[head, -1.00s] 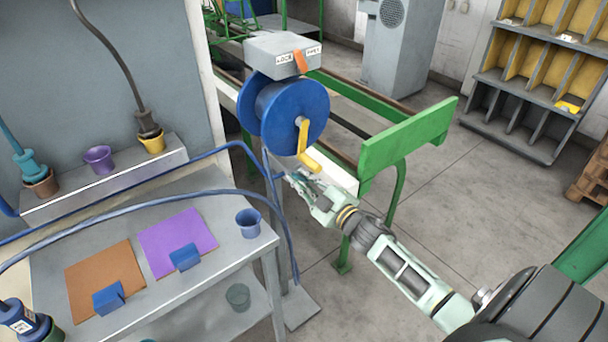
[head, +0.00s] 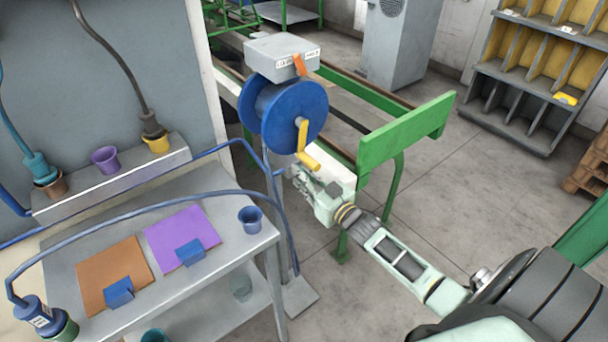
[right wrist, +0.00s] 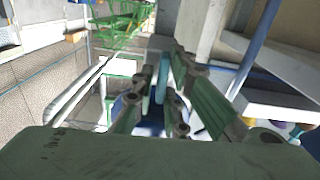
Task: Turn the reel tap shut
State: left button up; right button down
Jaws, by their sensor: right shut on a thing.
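The blue hose reel (head: 290,112) with a yellow crank (head: 305,145) stands on a grey post in the head view. The reel tap is small and mostly hidden by my gripper; a blue piece (head: 279,173) shows on the post below the reel, at the fingertips. My right gripper (head: 293,173) is there, just below and left of the crank, apart from it. In the right wrist view its fingers (right wrist: 160,92) are shut on a narrow teal-blue bar (right wrist: 161,78), which looks like the tap's handle. My left gripper is not in view.
A grey box (head: 282,55) with an orange lever (head: 299,65) and labels sits above the reel. A green rail frame (head: 405,135) stands close right. A grey table (head: 225,235) with mats, blue blocks and a blue cup (head: 250,219) is at left; a blue hose arches over it.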

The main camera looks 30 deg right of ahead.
jog(key=shift+s+a+f+m, duration=0.15)
jog(key=shift+a+f+m, duration=0.05)
jog(key=shift+f+m, duration=0.25)
jog(key=c, duration=2)
grip_release()
jog(key=shift+o, duration=0.7)
jog(key=shift+r, duration=0.3)
jog(key=s, duration=1.1)
jog(key=shift+s+d, duration=0.4)
jog(key=shift+d, duration=0.05)
